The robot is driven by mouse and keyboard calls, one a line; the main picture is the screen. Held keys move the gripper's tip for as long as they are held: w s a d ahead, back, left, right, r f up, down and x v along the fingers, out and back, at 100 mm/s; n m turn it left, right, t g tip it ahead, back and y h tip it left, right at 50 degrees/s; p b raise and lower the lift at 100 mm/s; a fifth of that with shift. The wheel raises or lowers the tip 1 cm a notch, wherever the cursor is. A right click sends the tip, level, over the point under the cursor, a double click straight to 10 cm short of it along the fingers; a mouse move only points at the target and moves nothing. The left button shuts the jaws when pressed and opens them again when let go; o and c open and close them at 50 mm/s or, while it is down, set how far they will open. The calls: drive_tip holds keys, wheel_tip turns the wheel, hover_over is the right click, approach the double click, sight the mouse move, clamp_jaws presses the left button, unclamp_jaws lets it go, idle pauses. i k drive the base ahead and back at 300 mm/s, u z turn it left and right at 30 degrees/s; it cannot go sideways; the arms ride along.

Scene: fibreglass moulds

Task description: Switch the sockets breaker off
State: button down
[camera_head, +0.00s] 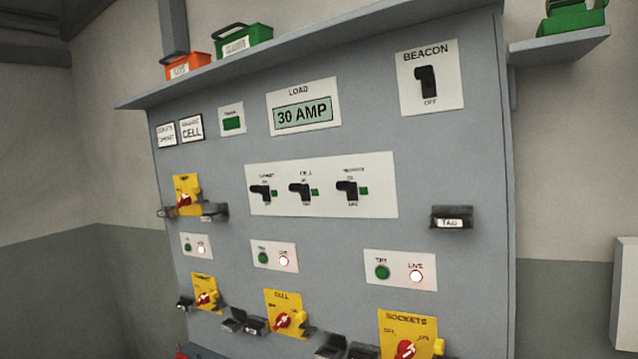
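The sockets breaker is a yellow plate (408,328) labelled SOCKETS at the lower right of the grey panel. Its red rotary handle (404,349) is partly cut off by the bottom edge of the picture. Small position marks show on the plate, but I cannot tell for certain which one the handle points to. Above it, a small plate (400,270) carries a green TEST button (382,272) and a lit white LIVE lamp (416,276). My gripper is not in view.
Similar yellow breakers are the CELL one (283,319), one to its left (204,296) and one higher up (187,196). Dark holders (334,347) sit beside the lower breakers. A TAG holder (452,219) is at right. The load display (304,113) reads 30 AMP. A shelf (555,48) projects at upper right.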

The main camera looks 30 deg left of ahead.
sight(346, 185)
drive_tip(key=k, duration=0.75)
drive_tip(key=u, duration=0.55)
drive_tip(key=i, duration=2.25)
drive_tip(key=z, duration=0.5)
